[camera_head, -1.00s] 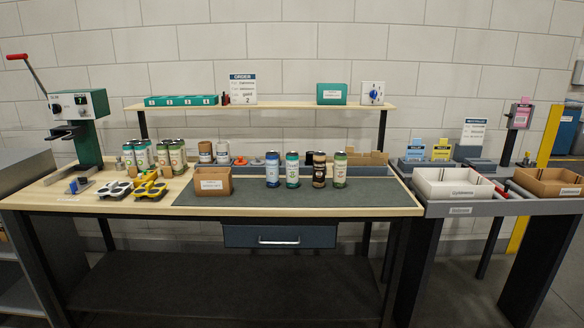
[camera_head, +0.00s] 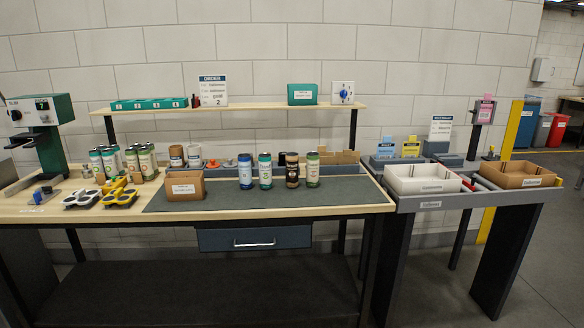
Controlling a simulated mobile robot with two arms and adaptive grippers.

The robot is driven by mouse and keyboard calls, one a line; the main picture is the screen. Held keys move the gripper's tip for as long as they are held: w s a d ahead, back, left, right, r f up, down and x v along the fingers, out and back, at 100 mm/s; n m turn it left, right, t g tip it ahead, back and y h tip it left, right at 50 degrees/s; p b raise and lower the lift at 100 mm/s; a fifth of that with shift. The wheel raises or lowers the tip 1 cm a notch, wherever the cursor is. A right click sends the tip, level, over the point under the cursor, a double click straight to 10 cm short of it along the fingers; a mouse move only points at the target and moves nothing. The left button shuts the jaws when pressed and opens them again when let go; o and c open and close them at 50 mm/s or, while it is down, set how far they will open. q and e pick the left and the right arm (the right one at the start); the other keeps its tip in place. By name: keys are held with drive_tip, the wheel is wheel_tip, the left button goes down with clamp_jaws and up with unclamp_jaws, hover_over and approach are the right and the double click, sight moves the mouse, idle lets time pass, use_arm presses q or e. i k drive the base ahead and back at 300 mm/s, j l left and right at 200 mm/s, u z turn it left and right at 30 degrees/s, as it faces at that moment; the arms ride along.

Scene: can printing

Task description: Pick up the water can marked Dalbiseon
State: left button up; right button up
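Several cans stand upright in a row on the dark mat (camera_head: 220,203) of the workbench: a blue and white can (camera_head: 245,172), a teal and white can (camera_head: 265,171), a dark brown can (camera_head: 292,171) and a green can (camera_head: 313,170). More green and white cans (camera_head: 146,161) stand grouped at the left of the bench. The can labels are too small to read, so I cannot tell which one is marked Dalbiseon. Neither of my grippers shows in the head view.
A small brown box (camera_head: 185,185) stands left of the row. White and yellow four-ring carriers (camera_head: 119,192) lie at left near a green machine (camera_head: 45,130). A shelf (camera_head: 240,106) spans the back. White (camera_head: 420,186) and brown (camera_head: 518,181) trays sit right.

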sight(245, 165)
drive_tip(key=i+j+z, duration=0.3)
drive_tip(key=i, duration=0.2)
drive_tip(key=i+j+z, duration=0.25)
drive_tip(key=i+j, duration=0.2)
